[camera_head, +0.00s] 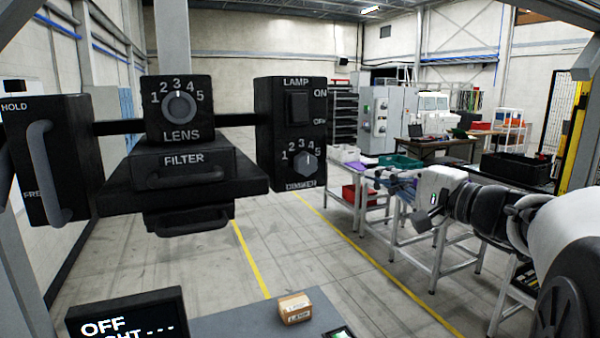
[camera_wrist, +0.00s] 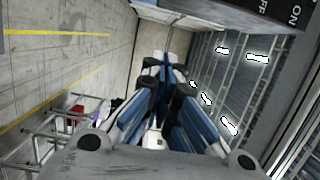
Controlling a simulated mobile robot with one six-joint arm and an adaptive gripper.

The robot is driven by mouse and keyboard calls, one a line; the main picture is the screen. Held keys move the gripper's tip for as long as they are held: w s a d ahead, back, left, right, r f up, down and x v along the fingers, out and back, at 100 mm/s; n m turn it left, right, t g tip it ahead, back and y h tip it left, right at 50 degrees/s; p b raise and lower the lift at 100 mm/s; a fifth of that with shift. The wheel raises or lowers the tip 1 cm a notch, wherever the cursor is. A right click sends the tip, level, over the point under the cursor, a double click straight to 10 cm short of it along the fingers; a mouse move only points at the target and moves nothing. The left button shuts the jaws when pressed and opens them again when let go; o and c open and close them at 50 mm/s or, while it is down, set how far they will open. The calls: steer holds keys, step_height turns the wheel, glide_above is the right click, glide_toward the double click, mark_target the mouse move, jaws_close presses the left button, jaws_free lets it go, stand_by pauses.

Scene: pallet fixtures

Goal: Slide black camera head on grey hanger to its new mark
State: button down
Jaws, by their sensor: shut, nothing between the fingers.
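The black camera head (camera_head: 181,115) shows in the head view at the left, with a LENS dial and a FILTER drawer (camera_head: 183,165) with a handle. It hangs on a grey hanger post (camera_head: 172,35). A black box (camera_head: 42,160) with HOLD and FREE marks and a grey handle (camera_head: 45,175) is at its left. A LAMP and DIMMER box (camera_head: 291,130) is at its right. My gripper (camera_head: 378,180) is shut and empty, right of these boxes and apart from them. In the wrist view its fingertips (camera_wrist: 165,62) meet. I cannot make out the new mark.
A dark display (camera_head: 125,318) reading OFF and a small cardboard box (camera_head: 294,308) are below on a grey surface. Tables with bins (camera_head: 400,162) stand behind my gripper. In the wrist view a black box with ON lettering (camera_wrist: 285,15) is at top right.

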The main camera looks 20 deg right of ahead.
mark_target(287, 176)
steer(key=p+x, duration=0.2)
steer(key=x, duration=0.7)
steer(key=a+b, duration=0.2)
steer(key=a, duration=0.2)
steer(key=a+b, duration=0.3)
steer(key=a, duration=0.2)
steer(key=s+a+b, duration=0.1)
steer(key=a+b, duration=0.2)
steer(key=a, duration=0.2)
steer(key=shift+f, duration=0.3)
steer(key=shift+a+r, duration=0.15)
steer(key=shift+a, duration=0.1)
steer(key=shift+r, duration=0.1)
steer(key=shift+d, duration=0.1)
